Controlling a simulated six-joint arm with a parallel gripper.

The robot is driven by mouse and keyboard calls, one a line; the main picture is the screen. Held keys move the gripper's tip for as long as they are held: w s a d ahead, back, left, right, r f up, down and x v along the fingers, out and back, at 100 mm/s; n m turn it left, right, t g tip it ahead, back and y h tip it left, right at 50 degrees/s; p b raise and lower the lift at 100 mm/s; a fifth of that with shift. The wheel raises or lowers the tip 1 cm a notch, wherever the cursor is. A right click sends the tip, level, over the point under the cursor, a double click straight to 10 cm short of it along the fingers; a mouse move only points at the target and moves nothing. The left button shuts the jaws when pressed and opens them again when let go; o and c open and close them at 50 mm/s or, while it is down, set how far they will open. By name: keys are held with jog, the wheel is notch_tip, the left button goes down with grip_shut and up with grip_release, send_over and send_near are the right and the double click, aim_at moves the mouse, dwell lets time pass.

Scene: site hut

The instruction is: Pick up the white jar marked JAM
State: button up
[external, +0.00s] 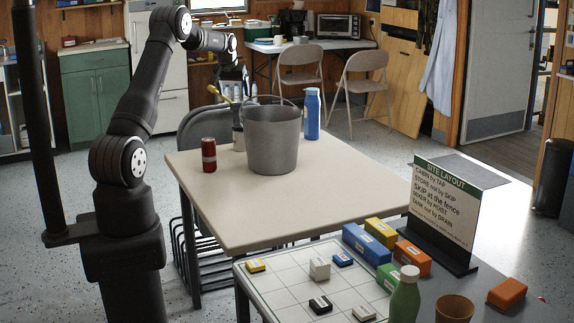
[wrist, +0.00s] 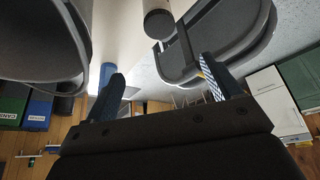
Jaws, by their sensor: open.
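In the external view, a small pale jar with a dark top (external: 238,138) stands on the table just behind and left of the grey bucket (external: 272,140), which hides part of it. I cannot read any JAM marking on it. In the wrist view, a short round container (wrist: 157,24) at the top middle is probably this jar. My gripper (external: 238,92) is above the table's far edge, above the jar and apart from it. In the wrist view, my gripper (wrist: 161,70) has its fingers spread with nothing between them.
A red can (external: 208,155) stands left of the bucket and a blue bottle (external: 312,114) behind it to the right. A chair (external: 205,125) is behind the table. The front table holds blocks, a green bottle (external: 405,298) and a sign (external: 440,210). The table's front is clear.

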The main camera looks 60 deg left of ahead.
send_near(234, 122)
jog(key=shift+h, duration=0.3)
jog(key=x, duration=0.8)
jog(key=shift+s, duration=0.1)
jog(key=shift+x, duration=3.25)
jog(key=shift+s+a, duration=0.15)
jog(key=shift+s, duration=0.05)
jog(key=shift+c, duration=0.2)
jog(key=c, duration=1.3)
